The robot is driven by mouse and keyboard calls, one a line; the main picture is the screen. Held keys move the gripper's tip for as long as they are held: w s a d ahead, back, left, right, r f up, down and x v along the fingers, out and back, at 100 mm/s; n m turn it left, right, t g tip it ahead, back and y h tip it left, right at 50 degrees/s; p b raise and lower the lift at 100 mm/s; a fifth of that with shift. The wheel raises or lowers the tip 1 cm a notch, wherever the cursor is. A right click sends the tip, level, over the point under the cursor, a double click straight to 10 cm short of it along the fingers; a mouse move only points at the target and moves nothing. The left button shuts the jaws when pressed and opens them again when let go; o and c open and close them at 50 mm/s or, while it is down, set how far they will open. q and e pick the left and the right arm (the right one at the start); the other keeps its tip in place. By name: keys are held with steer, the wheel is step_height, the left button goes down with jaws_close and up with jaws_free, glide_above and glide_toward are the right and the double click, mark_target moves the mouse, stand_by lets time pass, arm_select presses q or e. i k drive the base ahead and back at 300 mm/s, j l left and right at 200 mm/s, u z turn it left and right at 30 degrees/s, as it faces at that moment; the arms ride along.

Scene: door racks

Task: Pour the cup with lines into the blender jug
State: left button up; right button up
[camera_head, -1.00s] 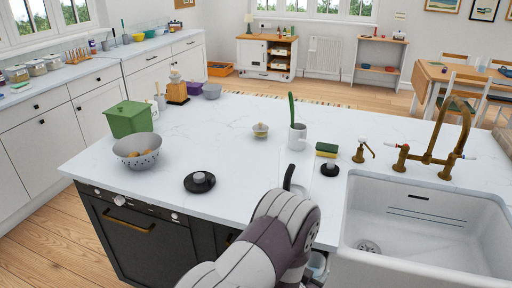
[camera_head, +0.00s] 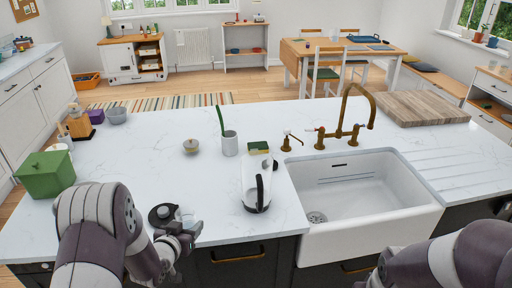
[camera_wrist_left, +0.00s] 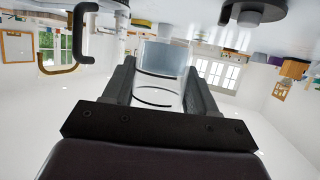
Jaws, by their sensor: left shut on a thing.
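My left gripper (camera_head: 182,233) is shut on a clear cup (camera_head: 187,216), just above the counter's front edge. The left wrist view shows the cup (camera_wrist_left: 165,62) between the two dark fingers, with a dark curved line on it. The jug (camera_head: 257,190), pale with a black handle, stands on the counter to the right of the cup, apart from it. Its black handle (camera_wrist_left: 82,30) shows at the upper left of the left wrist view. My right arm enters at the lower right of the head view; its gripper is out of view.
A black round base (camera_head: 161,215) stands just left of the cup. The sink (camera_head: 350,190) lies right of the jug.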

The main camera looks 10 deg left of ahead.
mark_target(256, 165)
steer(key=i+l, duration=0.1)
steer(key=i, duration=0.35)
steer(key=i+l, duration=0.15)
steer(key=i, duration=0.35)
